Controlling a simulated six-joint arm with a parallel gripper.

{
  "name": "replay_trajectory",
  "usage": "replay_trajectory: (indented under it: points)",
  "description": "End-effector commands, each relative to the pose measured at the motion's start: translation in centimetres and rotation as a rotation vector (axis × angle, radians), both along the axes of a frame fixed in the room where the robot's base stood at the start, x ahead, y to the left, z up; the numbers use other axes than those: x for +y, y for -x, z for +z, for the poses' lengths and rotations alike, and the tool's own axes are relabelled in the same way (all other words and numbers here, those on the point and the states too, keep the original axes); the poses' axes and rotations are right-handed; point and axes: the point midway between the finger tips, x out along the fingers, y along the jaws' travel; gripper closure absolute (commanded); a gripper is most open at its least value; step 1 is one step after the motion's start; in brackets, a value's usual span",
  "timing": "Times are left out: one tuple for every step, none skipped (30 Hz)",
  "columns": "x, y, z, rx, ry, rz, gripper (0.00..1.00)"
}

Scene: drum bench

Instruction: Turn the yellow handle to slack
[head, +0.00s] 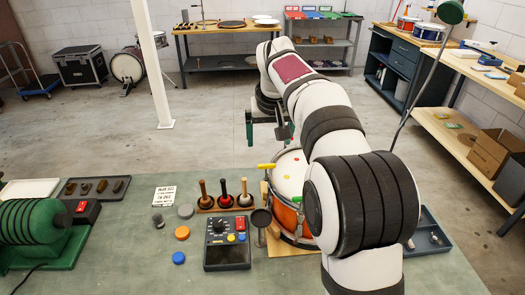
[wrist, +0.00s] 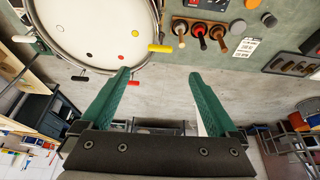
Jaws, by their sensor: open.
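The yellow handle (head: 267,166) sticks out to the left from the rim of a drum (head: 290,180) with a white head and orange shell. In the wrist view the yellow handle (wrist: 160,48) lies crosswise beyond the fingertips, between their lines. My gripper (head: 266,131) is open and empty, with green fingers, behind and above the handle in the head view. In the wrist view my gripper (wrist: 160,74) shows a wide gap and touches nothing visible. A red handle (wrist: 134,83) and a black handle (wrist: 79,78) also stand at the drum's rim. My arm hides the drum's right side in the head view.
A rack of mallets (head: 226,201), a control box (head: 227,243) and a small dark cup on a post (head: 261,218) stand left of the drum. Several coloured pucks lie farther left. Open floor lies behind the bench.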

Motion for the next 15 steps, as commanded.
replay_trajectory:
  points:
    - [0.0, -0.3, -1.2, 0.006, -0.001, -0.001, 0.05]
    - [0.0, -0.7, -2.0, 0.006, -0.001, -0.002, 0.05]
    - [0.0, -1.1, -3.2, 0.006, 0.001, -0.001, 0.05]
    - [0.0, -1.5, -4.1, 0.006, -0.001, -0.002, 0.05]
    - [0.0, -1.8, -4.9, 0.006, -0.001, -0.003, 0.05]
    - [0.0, -2.3, -6.0, 0.006, -0.001, -0.003, 0.05]
    - [-0.1, -2.6, -6.8, 0.006, 0.000, -0.003, 0.05]
    - [-0.1, -2.9, -7.5, 0.005, -0.001, -0.003, 0.05]
    - [-0.1, -3.3, -8.5, 0.004, -0.002, -0.004, 0.05]
    - [-0.1, -3.6, -9.1, 0.004, -0.002, -0.005, 0.05]
    - [-0.1, -3.9, -9.7, 0.003, -0.001, -0.004, 0.05]
    - [-0.1, -4.1, -10.4, 0.003, -0.001, -0.004, 0.05]
    - [-0.1, -4.3, -10.9, 0.002, -0.001, -0.004, 0.05]
    - [-0.1, -4.5, -11.3, 0.002, -0.001, -0.005, 0.05]
    - [-0.1, -4.8, -11.8, 0.001, -0.002, -0.006, 0.05]
